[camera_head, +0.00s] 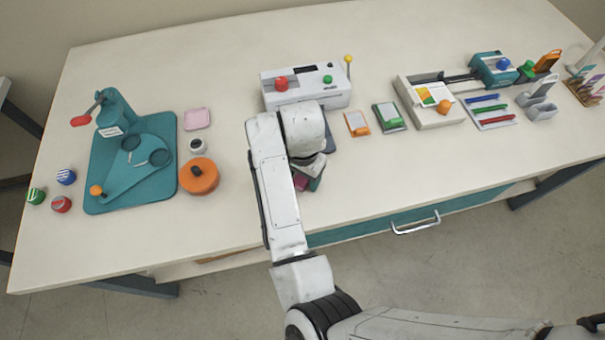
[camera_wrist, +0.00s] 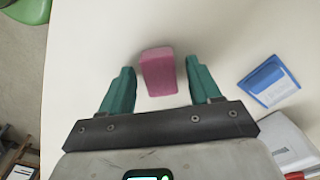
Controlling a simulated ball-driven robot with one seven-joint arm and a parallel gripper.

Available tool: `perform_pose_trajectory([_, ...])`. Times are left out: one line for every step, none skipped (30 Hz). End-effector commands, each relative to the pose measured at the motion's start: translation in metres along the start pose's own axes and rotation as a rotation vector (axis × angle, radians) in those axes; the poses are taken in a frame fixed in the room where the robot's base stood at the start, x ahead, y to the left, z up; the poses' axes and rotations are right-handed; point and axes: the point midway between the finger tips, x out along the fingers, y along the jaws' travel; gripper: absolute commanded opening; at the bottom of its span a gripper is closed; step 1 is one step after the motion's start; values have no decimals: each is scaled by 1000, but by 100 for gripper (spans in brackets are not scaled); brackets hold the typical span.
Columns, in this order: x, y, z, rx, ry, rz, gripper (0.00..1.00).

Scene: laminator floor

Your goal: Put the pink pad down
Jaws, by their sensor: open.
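The pink pad (camera_wrist: 158,72) is a small block between the two teal fingers of my gripper (camera_wrist: 160,64) in the wrist view. A narrow strip of white tabletop shows on each side of it, so the fingers appear apart from it. It seems to rest on the tabletop, though its underside is hidden. In the head view, a bit of the pink pad (camera_head: 301,183) shows beside my gripper (camera_head: 311,180), near the front edge of the table; my arm hides much of this spot. My gripper is open.
The white table (camera_head: 235,215) has free room left of my arm. An orange round container (camera_head: 199,176), a light pink square (camera_head: 197,119) and a teal press (camera_head: 130,160) stand left. A white laminator (camera_head: 305,92) is behind. A blue-edged card holder (camera_wrist: 268,81) lies right in the wrist view.

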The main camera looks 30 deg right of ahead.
Motion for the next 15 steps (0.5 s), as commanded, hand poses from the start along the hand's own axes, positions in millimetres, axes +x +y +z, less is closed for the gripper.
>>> perform_pose_trajectory([-4, 0, 0, 0, 0, -1, 63])
perform_pose_trajectory([-5, 0, 0, 0, 0, -2, 63])
perform_pose_trajectory([-8, -1, 0, 1, 1, -3, 63])
perform_pose_trajectory([-12, -1, 0, 0, 1, -3, 63])
perform_pose_trajectory([-16, -1, 0, 0, 1, -4, 63])
perform_pose_trajectory([-22, -1, 0, 1, 1, -5, 63])
perform_pose_trajectory([-28, -1, 0, 2, 1, -5, 63])
perform_pose_trajectory([-34, -1, 0, 3, 1, -4, 63])
perform_pose_trajectory([-42, -1, -1, 3, 2, -5, 63])
perform_pose_trajectory([-48, -1, -1, 3, 1, -5, 63])
perform_pose_trajectory([-55, -1, 0, 2, 1, -6, 63])
perform_pose_trajectory([-64, -1, -1, 2, 2, -5, 63])
perform_pose_trajectory([-70, -1, -1, 4, 1, -5, 63])
perform_pose_trajectory([-76, -1, -1, 3, 1, -5, 63])
perform_pose_trajectory([-84, -1, -1, 2, 1, -5, 63])
